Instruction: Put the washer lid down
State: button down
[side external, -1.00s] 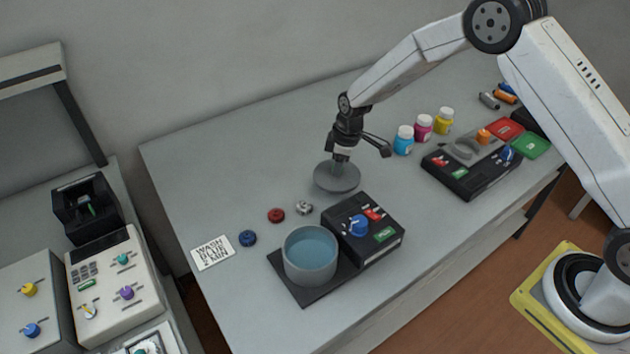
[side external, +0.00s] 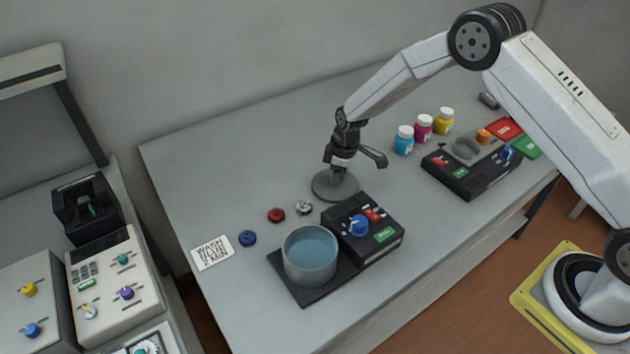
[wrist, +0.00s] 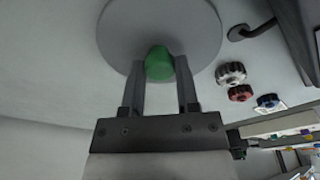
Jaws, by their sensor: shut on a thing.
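The washer lid (side external: 326,189) is a flat grey disc, level, at or just above the table behind the washer; I cannot tell whether it touches. In the wrist view the lid (wrist: 117,38) shows a green knob (wrist: 159,64) at its middle. My gripper (side external: 338,175) points down over the lid and is shut on the knob; its two fingers (wrist: 160,75) stand either side of it. The washer's grey round tub (side external: 310,270) is uncovered, with blue liquid inside, beside its black control box (side external: 385,248).
A red cap (side external: 276,215), a silver cap (side external: 304,208) and a blue cap (side external: 247,238) lie left of the lid near a printed card (side external: 212,252). Several colored bottles (side external: 424,128) and another black device (side external: 470,178) stand to the right. The back left of the table is clear.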

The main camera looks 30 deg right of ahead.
aim_at(343, 185)
jog(key=shift+f, duration=0.1)
jog(key=shift+c, duration=1.8)
grip_release()
notch_tip(343, 185, up, 12)
jog(key=s+d, duration=0.1)
jog(key=shift+s, duration=0.15)
jog(key=shift+d, duration=0.1)
jog(key=s+d+r+m, duration=0.1)
jog(key=s+m, duration=0.2)
jog(key=s, duration=0.5)
jog(key=s+d+r+m, duration=0.1)
jog(key=s+r+m, duration=0.1)
jog(key=s, duration=0.6)
jog(key=s+d+r+m+t+h, duration=0.1)
jog(key=s+m, duration=0.3)
jog(key=s, duration=0.4)
jog(key=shift+s+d+r, duration=0.25)
jog(key=shift+d+r, duration=0.05)
jog(key=shift+d, duration=0.05)
